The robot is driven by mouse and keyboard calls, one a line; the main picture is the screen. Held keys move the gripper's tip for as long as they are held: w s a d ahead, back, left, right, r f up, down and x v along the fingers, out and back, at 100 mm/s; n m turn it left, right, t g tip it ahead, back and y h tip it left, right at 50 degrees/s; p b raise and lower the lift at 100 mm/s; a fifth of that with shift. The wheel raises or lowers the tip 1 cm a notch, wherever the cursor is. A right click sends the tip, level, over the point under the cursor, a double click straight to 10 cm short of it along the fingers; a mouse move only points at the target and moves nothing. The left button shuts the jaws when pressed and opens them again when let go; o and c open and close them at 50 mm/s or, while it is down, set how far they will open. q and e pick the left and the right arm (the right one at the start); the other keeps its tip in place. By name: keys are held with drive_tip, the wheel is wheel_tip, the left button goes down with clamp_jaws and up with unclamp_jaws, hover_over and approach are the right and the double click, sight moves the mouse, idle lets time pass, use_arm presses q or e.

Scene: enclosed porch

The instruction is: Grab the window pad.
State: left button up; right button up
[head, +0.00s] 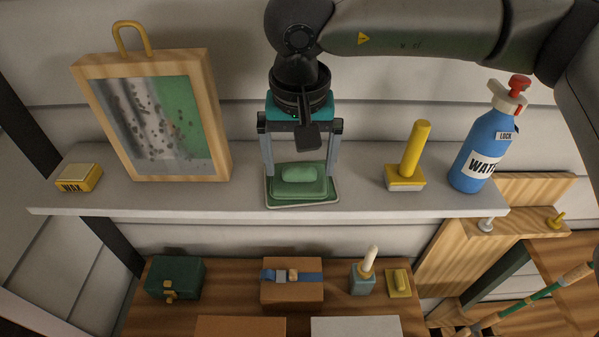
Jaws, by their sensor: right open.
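A green pad (299,187), which looks like the window pad, lies on a shallow green tray (330,200) at the middle of the grey shelf (120,203). It has a lighter, rounded raised top. My right gripper (300,170) points down over it from above. Its two fingers are spread, one at the left and one at the right of the pad, with nothing held between them. I cannot tell whether the fingertips touch the pad or tray. My left gripper is out of view.
A framed window panel (157,120) and a wax block (79,178) are on the shelf's left. A yellow-handled tool (410,160) and a blue water bottle (481,150) stand on its right. Below, a wooden bench (225,290) holds a green box (175,277) and a brown box (291,292).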

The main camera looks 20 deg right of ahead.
clamp_jaws()
idle(0.8)
